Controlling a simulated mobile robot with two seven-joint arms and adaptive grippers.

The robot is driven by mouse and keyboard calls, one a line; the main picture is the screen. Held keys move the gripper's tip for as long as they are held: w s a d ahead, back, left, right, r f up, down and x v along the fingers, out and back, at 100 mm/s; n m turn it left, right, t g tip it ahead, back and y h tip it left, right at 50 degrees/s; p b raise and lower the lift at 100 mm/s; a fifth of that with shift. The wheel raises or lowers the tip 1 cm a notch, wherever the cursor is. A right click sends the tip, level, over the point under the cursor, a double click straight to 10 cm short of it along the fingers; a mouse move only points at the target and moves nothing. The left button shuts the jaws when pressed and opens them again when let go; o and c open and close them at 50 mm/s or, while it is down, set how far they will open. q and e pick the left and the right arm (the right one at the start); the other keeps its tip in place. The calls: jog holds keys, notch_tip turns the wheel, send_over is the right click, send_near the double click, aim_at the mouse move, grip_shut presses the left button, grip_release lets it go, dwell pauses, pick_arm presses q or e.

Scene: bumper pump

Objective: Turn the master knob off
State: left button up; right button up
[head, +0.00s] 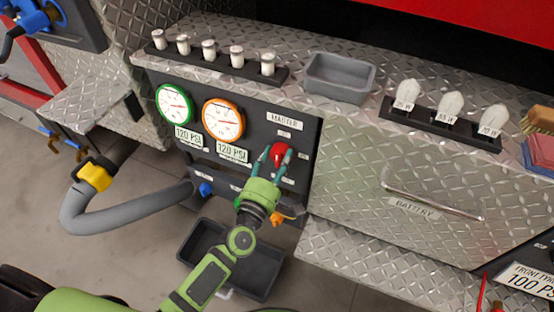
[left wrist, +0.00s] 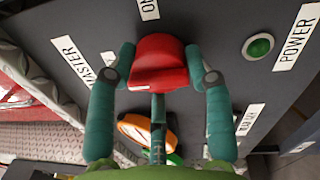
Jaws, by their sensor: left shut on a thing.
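The master knob (head: 281,153) is a red knob on the dark control panel, below the MASTER label (head: 285,121). In the left wrist view the knob (left wrist: 159,58) sits between the fingers, with its upper face showing. My left gripper (head: 273,156) reaches up to it from below and is shut on it, one teal finger on each side. The fingertips also show in the left wrist view (left wrist: 160,72). The fingers and hand hide part of the panel around the knob, and I cannot tell which label it points to. My right gripper is not in view.
Two round gauges (head: 223,119) are left of the knob. A green button (left wrist: 258,46) is beside the POWER label. A grey hose (head: 130,213) with a yellow coupling joins the panel low left. A dark bin (head: 200,265) is on the floor below. A grey tray (head: 340,78) sits on the ledge above.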

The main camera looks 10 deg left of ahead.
pick_arm(q)
jog(key=shift+s+d+h, duration=0.1)
jog(key=shift+d+h, duration=0.3)
jog(key=shift+d, duration=0.05)
jog(key=o, duration=1.1)
jog(key=shift+o, duration=0.2)
jog(key=shift+d+r, duration=0.1)
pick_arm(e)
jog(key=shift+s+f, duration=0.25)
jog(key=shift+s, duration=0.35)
pick_arm(q)
jog(key=shift+a, duration=0.2)
jog(key=shift+s, duration=0.4)
jog(key=r+v, duration=0.1)
jog(key=v, duration=1)
jog(key=shift+f, duration=0.35)
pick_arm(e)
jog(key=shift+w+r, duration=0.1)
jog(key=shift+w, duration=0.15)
pick_arm(q)
jog(key=shift+d, duration=0.15)
